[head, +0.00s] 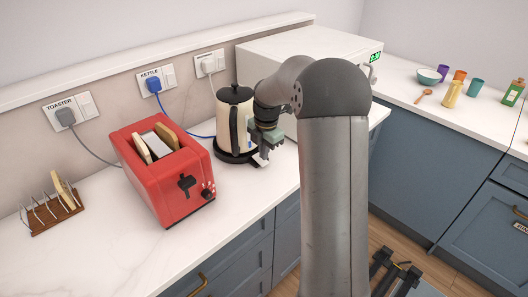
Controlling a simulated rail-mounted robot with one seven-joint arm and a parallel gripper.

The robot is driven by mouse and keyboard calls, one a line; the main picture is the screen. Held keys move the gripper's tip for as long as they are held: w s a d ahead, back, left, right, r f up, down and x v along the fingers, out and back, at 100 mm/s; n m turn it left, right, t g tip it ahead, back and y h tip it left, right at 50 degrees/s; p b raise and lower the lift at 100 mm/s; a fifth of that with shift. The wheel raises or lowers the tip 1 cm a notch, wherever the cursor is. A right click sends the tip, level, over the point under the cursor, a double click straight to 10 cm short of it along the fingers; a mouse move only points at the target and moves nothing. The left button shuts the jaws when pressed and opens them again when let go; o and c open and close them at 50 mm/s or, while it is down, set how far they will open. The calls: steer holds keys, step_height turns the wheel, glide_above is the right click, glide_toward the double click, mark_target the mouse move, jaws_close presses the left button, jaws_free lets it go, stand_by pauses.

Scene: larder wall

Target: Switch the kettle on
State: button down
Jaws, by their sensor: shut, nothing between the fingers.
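A cream kettle (225,122) with a black lid and black handle stands upright on its black base on the counter, right of the toaster. A blue cord runs from behind it to a blue plug (151,85) in the wall socket labelled KETTLE, which has a white rocker switch (170,76) beside it. My gripper (262,158) is shut and empty at the lower right side of the kettle, close to its base. I cannot tell whether it touches the kettle. My wrist hides the kettle's right side, and the kettle's own switch is not clear.
A red toaster (168,180) with bread in its slots stands left of the kettle. A toast rack (52,208) is at the far left. A white microwave (300,48) stands behind my arm. Cups, a bowl and a green bottle (513,92) are on the right counter.

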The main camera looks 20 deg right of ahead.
steer(key=s+d+r+p, duration=0.1)
steer(key=s+r, duration=0.2)
steer(key=r, duration=1)
steer(key=shift+r, duration=0.3)
steer(key=s+a+f+m, duration=0.2)
steer(key=s+a+m, duration=0.2)
steer(key=s+m, duration=0.3)
steer(key=s+a+f+m, duration=0.3)
steer(key=s+a+m, duration=0.2)
steer(key=s, duration=0.7)
steer(key=s+a+f+m, duration=0.3)
steer(key=s+a+m, duration=0.1)
steer(key=s+m, duration=0.6)
steer(key=shift+s+a+f, duration=0.15)
steer(key=shift+a, duration=0.15)
